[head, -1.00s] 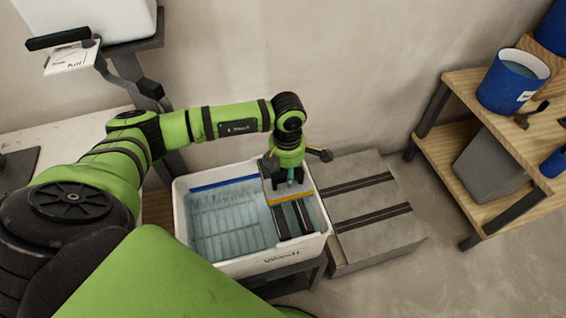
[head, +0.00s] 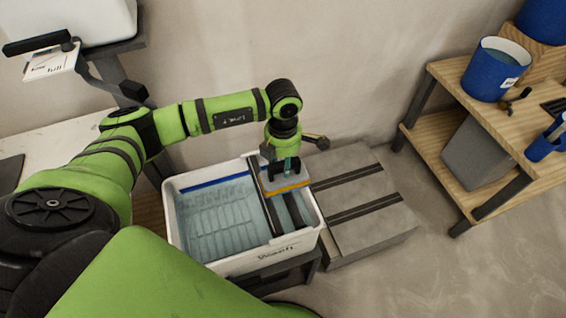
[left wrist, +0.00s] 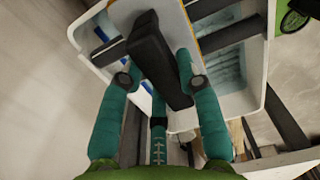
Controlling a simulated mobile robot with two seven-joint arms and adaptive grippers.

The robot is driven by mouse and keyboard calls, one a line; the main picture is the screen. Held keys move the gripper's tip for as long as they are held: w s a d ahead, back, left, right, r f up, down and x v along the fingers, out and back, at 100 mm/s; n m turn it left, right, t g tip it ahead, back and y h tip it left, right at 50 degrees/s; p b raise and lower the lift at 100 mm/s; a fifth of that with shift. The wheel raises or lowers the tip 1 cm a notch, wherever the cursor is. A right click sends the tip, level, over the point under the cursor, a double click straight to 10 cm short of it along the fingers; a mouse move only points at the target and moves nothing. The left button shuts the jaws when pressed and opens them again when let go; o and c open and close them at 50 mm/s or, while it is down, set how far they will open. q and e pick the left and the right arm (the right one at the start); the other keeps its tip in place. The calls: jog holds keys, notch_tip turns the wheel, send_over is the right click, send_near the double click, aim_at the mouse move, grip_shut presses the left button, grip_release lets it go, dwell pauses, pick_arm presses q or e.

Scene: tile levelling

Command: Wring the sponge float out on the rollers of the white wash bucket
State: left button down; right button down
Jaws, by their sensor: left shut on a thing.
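The white wash bucket (head: 262,264) holds bluish water, with a ribbed grid showing in it. Its dark rollers (head: 292,212) run front to back along its right side. The sponge float, a grey plate with an orange-yellow edge (head: 288,190), lies across the far part of the rollers; I cannot tell whether it presses on them. My left gripper (head: 284,168) points down and is shut on the float's handle. In the left wrist view the black handle (left wrist: 158,62) sits between the teal fingers. My right gripper is not in view.
A grey stepped block with dark strips (head: 362,200) stands right of the bucket. A wooden shelf (head: 440,150) at the right carries a blue bucket (head: 492,72) and tools. A grey bin (head: 475,153) is under it. The wall is close behind the bucket.

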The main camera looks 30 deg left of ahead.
pick_arm(q)
jog(key=shift+r+p, duration=1.45)
jog(key=shift+r, duration=1.2)
